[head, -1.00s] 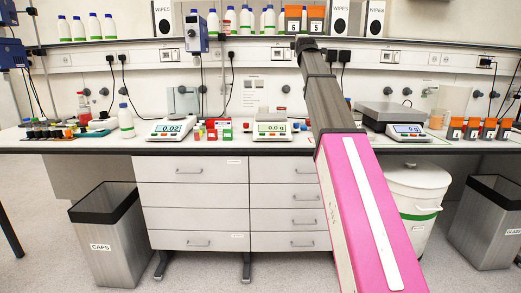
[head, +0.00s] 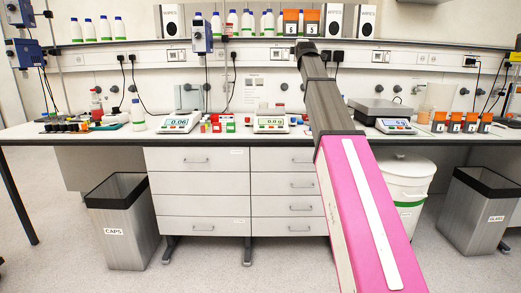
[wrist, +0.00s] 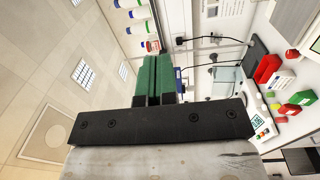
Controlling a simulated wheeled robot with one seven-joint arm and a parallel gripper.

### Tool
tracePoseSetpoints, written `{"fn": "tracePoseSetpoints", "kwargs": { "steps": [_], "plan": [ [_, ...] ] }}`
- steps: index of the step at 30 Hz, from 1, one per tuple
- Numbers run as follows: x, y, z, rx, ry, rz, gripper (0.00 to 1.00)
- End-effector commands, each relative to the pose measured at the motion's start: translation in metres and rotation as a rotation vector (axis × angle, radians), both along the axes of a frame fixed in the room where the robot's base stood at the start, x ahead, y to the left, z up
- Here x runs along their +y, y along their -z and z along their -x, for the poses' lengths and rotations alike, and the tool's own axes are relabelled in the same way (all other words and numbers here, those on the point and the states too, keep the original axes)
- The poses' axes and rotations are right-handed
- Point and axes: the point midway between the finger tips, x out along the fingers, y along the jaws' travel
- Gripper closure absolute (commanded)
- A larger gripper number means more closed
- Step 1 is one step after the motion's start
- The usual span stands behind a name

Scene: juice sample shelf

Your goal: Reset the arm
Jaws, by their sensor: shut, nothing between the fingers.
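My arm reaches forward and up in the head view, with its dark end (head: 304,46) in front of the wall behind the bench. In the wrist view, my gripper (wrist: 153,66) shows two green fingers pressed together, with nothing between them. The wrist view is turned on its side. The fingers are apart from the bottles and the bench items, which lie beyond them.
A bench (head: 105,138) carries balances (head: 180,122), small coloured boxes and bottles. A shelf above holds white bottles (head: 104,28) and orange boxes. A CAPS bin (head: 122,225), a GLASS bin (head: 480,215) and a white bucket (head: 408,175) stand below. Floor in front is clear.

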Motion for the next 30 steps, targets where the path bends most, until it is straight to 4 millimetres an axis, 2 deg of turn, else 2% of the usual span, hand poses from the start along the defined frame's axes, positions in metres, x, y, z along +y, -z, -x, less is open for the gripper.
{"fn": "tracePoseSetpoints", "kwargs": {
  "steps": [8, 14, 17, 23, 30],
  "plan": [
    [-0.001, 0.057, 0.002, 0.083, 0.0, -0.077, 1.0],
    [-0.002, 0.12, 0.008, 0.179, 0.01, -0.168, 1.0],
    [-0.003, 0.164, 0.014, 0.246, 0.022, -0.231, 1.0],
    [-0.005, 0.281, 0.041, 0.43, 0.076, -0.406, 1.0],
    [-0.008, 0.415, 0.093, 0.649, 0.192, -0.619, 1.0]
  ]
}}
